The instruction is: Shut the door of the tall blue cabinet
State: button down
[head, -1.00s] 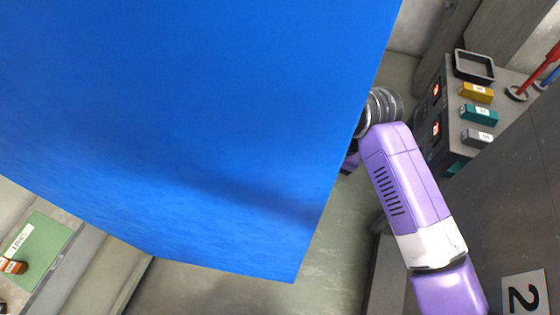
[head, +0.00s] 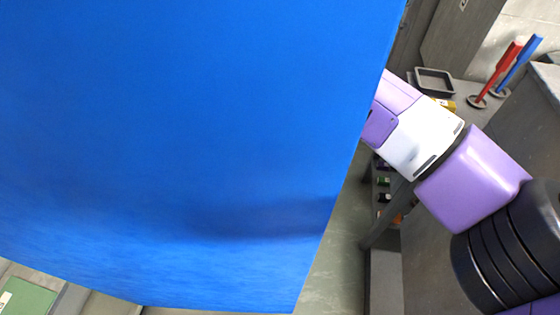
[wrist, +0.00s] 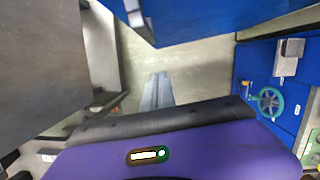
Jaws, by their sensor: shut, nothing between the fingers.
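A large blue panel (head: 180,130), which looks like the open door of the tall blue cabinet, fills most of the head view. Its right edge slants down across the picture. My arm reaches in from the right and passes behind that edge, so my gripper is hidden there. In the wrist view my gripper (wrist: 157,80) is shut and empty, with floor beyond its fingertips. A blue panel (wrist: 195,18) crosses the top of that view, apart from the fingers in the picture. I cannot tell whether anything touches the door.
In the wrist view, a blue front (wrist: 258,62) with a green handwheel (wrist: 270,102) stands at right, and a dark grey surface (wrist: 40,60) at left. In the head view, a bench at right holds a black tray (head: 435,80) and red and blue upright handles (head: 500,70). Floor shows below.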

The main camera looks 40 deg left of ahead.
jog(key=s+d+f+p, duration=0.1)
jog(key=s+d+f, duration=0.2)
jog(key=f, duration=0.1)
jog(key=shift+s+d, duration=0.15)
jog(key=shift+s, duration=0.2)
dwell(0.3)
